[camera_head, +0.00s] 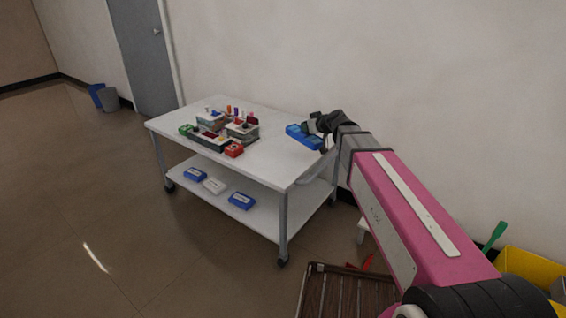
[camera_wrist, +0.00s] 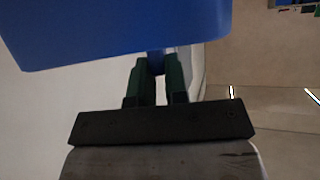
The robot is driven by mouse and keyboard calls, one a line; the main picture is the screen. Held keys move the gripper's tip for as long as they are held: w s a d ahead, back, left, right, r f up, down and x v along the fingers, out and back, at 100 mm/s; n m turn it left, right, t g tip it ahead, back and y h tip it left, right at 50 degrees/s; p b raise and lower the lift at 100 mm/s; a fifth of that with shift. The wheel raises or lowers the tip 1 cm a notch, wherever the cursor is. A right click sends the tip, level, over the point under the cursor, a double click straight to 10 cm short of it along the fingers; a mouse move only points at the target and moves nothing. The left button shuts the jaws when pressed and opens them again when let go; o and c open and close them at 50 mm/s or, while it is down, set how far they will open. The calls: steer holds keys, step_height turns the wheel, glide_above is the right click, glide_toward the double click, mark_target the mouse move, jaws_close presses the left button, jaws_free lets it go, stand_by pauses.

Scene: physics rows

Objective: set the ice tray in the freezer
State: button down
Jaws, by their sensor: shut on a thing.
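The ice tray, a blue shallow tray-like piece (camera_head: 303,137), shows at the right end of the white cart's top. In the wrist view the blue piece (camera_wrist: 120,28) fills the upper left, large and close. My gripper (camera_head: 318,124) reaches it from the right. In the wrist view, the two dark green fingers of my gripper (camera_wrist: 158,68) are shut on a narrow blue part of the tray. I cannot tell whether the tray touches the cart top or hangs just above it. No freezer shows in either view.
The white cart (camera_head: 265,165) carries several small boxes and coloured items (camera_head: 222,130) on its top, and blue and white boxes (camera_head: 215,186) on its lower shelf. A brown slatted piece (camera_head: 345,292) and a yellow bin (camera_head: 530,275) stand nearer.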

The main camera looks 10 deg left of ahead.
steer(key=s+a+f+n+g+y, duration=0.1)
steer(key=s+a+f+n+g, duration=0.15)
steer(key=a, duration=0.35)
steer(key=s+a+f+n+g+y, duration=0.1)
steer(key=s+a+f, duration=0.1)
steer(key=s+a, duration=0.25)
steer(key=shift+w+f, duration=1.75)
steer(key=shift+w, duration=0.25)
steer(key=shift+w+f, duration=1.75)
steer(key=shift+w, duration=0.2)
steer(key=shift+w+f, duration=1.75)
steer(key=shift+w, duration=0.25)
steer(key=c, duration=1.1)
jaws_free()
steer(key=shift+f, duration=0.1)
steer(key=shift+c, duration=0.2)
